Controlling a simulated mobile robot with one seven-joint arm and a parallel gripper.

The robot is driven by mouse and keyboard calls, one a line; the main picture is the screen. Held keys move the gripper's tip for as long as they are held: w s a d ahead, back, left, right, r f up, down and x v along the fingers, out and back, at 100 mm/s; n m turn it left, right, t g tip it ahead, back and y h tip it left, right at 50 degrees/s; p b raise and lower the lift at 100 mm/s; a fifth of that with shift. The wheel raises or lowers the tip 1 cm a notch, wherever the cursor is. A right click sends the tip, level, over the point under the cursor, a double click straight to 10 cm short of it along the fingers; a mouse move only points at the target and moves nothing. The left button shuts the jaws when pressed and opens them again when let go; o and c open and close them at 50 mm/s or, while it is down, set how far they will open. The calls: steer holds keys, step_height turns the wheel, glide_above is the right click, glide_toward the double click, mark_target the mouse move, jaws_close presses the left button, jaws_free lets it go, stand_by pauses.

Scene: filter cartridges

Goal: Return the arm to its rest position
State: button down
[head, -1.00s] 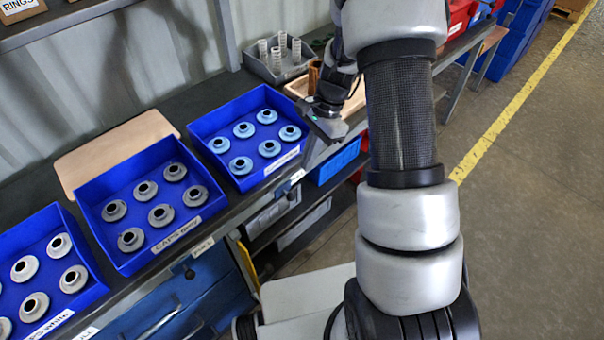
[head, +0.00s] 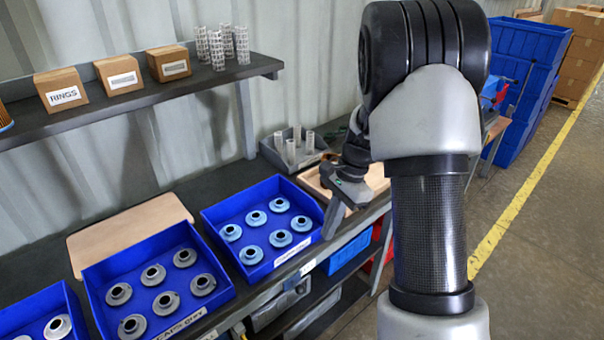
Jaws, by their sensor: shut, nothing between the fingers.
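My gripper (head: 334,222) hangs at the end of my arm, over the front edge of the bench, just right of the bin of blue caps (head: 262,228). Its fingers point down and look closed, with nothing seen between them. My raised arm fills the right middle of the head view and hides part of the bench behind it. A light wooden tray (head: 312,184) lies behind the gripper and is partly covered by it.
A bin of grey caps (head: 95,290) and another bin (head: 20,305) stand to the left. A grey tray with clear tubes (head: 270,152) sits at the back. A shelf (head: 150,100) holds boxes and mesh cylinders. Open floor (head: 545,250) lies at right.

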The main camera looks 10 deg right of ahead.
steer(key=s+a+r+n+t+h+p, duration=0.1)
steer(key=s+r+n+p, duration=0.2)
steer(key=r, duration=0.6)
steer(key=s+a+r+n+t+p, duration=0.1)
steer(key=s+a+r+n+t, duration=0.2)
steer(key=r, duration=0.6)
steer(key=s+r+n+t+h+p, duration=0.2)
steer(key=s+r+n+p, duration=0.3)
steer(key=s+r+n, duration=0.3)
steer(key=s+r, duration=0.4)
steer(key=s, duration=0.2)
steer(key=shift+s+t, duration=0.25)
steer(key=shift+t, duration=0.05)
steer(key=shift+d+r, duration=0.1)
